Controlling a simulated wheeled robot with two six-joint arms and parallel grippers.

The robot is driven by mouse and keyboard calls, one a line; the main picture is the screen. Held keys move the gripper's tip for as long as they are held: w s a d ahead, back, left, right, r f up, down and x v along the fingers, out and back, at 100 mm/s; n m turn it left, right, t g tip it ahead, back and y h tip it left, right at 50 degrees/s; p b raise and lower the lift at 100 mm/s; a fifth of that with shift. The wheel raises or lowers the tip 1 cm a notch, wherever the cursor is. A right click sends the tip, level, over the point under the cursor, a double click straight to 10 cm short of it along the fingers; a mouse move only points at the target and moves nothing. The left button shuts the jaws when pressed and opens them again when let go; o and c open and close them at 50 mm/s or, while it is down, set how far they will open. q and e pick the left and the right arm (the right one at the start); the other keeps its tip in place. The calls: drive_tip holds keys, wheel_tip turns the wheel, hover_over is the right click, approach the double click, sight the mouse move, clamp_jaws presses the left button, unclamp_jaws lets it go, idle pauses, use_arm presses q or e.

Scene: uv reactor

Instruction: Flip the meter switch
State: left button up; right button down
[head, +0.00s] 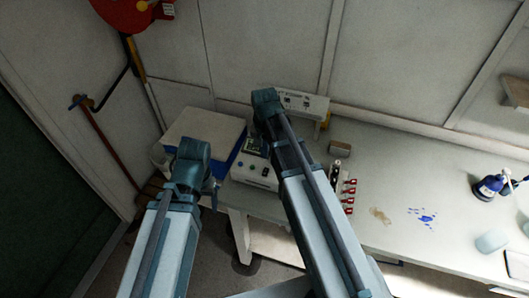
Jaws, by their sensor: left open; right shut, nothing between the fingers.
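A pale meter-like device (256,173) with a small dark display and several knobs or buttons sits at the bench's left part. Its right side is partly covered by my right arm. I cannot pick out its switch for certain. My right gripper (262,132) is at the far end of that arm, over or just behind the device, mostly hidden by the wrist; it is shut with nothing seen in it. My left gripper (212,191) is left of the device, apart from it in the picture, open and empty, and partly hidden by its wrist.
A white control box (302,104) stands behind, against the wall. A white-topped box (203,130) is at the left.

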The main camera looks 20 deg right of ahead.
sight(264, 174)
wheel_tip(264, 174, down, 10)
drive_tip(key=b, duration=0.8)
drive_tip(key=shift+r+b, duration=0.15)
drive_tip(key=shift+b, duration=0.15)
drive_tip(key=shift+s, duration=0.1)
drive_tip(key=shift+w+d+r, duration=0.15)
drive_tip(key=shift+w+d, duration=0.25)
drive_tip(key=shift+w, duration=0.3)
drive_tip(key=shift+r, duration=0.1)
